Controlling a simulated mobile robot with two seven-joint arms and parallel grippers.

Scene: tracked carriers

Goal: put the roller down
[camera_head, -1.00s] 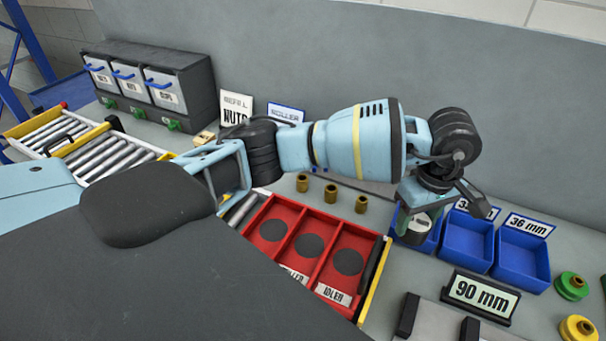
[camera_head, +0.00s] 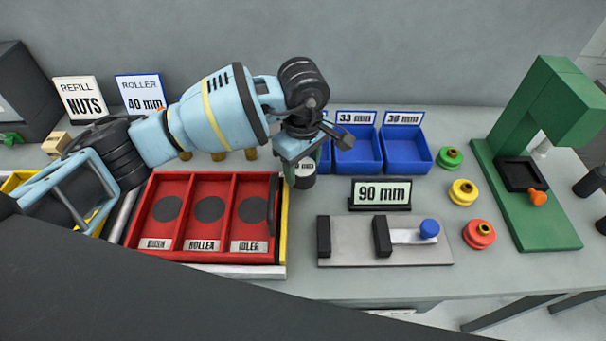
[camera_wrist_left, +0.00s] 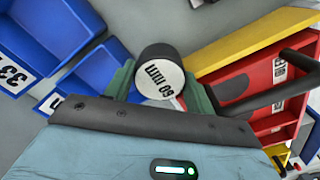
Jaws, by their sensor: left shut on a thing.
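The roller (camera_head: 303,175) is a short black cylinder with a pale end face. In the left wrist view it (camera_wrist_left: 158,72) shows "60 mm" on that face. My left gripper (camera_head: 292,165) is shut on it, with green fingers on both sides in the wrist view (camera_wrist_left: 160,88). It holds the roller between the red tray (camera_head: 189,181) and the blue bins (camera_head: 408,165). I cannot tell how high the roller is. The tray has three compartments with dark round spots; the middle label reads "ROLLER", the right "IDLER". My right gripper is not in view.
A "90 mm" sign (camera_head: 380,194) stands behind a grey fixture (camera_head: 345,254) with black blocks and a blue knob. Green, yellow and red spools (camera_head: 463,192) lie right of it. A green press (camera_head: 530,150) stands at the right. Brass bushings (camera_head: 218,156) sit behind the tray.

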